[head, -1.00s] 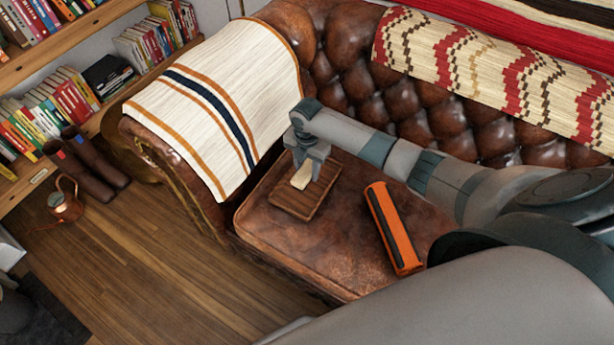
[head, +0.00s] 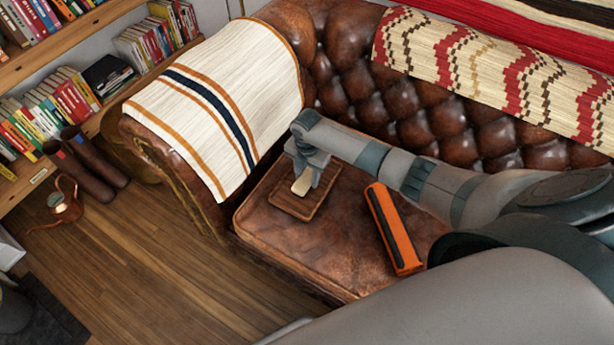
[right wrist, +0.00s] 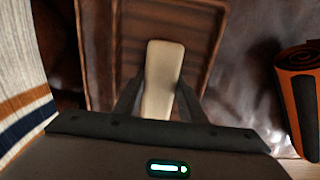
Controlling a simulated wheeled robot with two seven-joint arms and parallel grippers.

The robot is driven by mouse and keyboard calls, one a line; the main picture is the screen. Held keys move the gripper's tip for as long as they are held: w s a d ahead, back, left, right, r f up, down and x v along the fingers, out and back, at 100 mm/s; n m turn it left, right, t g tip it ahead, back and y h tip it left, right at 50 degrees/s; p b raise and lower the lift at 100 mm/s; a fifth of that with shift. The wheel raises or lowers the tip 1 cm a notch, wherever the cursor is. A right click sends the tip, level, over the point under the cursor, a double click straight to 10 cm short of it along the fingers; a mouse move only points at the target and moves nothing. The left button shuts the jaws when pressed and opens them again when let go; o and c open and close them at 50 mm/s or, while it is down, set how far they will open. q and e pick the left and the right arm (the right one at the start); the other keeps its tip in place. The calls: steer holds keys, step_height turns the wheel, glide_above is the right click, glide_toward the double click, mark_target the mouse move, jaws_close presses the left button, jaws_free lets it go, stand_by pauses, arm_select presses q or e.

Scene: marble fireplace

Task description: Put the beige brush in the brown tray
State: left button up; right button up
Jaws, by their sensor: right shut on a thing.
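The beige brush (head: 302,186) is held between the fingers of my right gripper (head: 306,178), over the brown tray (head: 286,204). The tray lies on the leather sofa seat near the left armrest. In the right wrist view the pale brush (right wrist: 162,75) lies lengthwise between the two dark fingers of the gripper (right wrist: 158,102), with the tray's rim (right wrist: 208,60) around and below it. I cannot tell whether the brush touches the tray floor. My left gripper is not in view.
An orange and black rolled object (head: 395,230) lies on the seat (head: 335,245) to the right of the tray; it also shows in the right wrist view (right wrist: 301,95). A striped blanket (head: 225,100) covers the left armrest. The tufted backrest (head: 350,85) rises behind.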

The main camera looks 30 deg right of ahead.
mark_target(307, 176)
steer(key=o, duration=0.8)
steer(key=shift+f, duration=0.1)
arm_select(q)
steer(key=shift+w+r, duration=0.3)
arm_select(e)
steer(key=shift+o, duration=1.2)
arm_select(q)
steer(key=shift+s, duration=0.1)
arm_select(e)
steer(key=shift+r, duration=0.2)
steer(key=shift+r, duration=0.3)
arm_select(q)
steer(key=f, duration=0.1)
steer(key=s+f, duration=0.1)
steer(key=p, duration=0.1)
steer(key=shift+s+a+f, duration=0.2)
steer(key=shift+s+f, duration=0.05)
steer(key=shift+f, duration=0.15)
arm_select(e)
step_height(307, 176, up, 11)
steer(key=shift+r, duration=0.2)
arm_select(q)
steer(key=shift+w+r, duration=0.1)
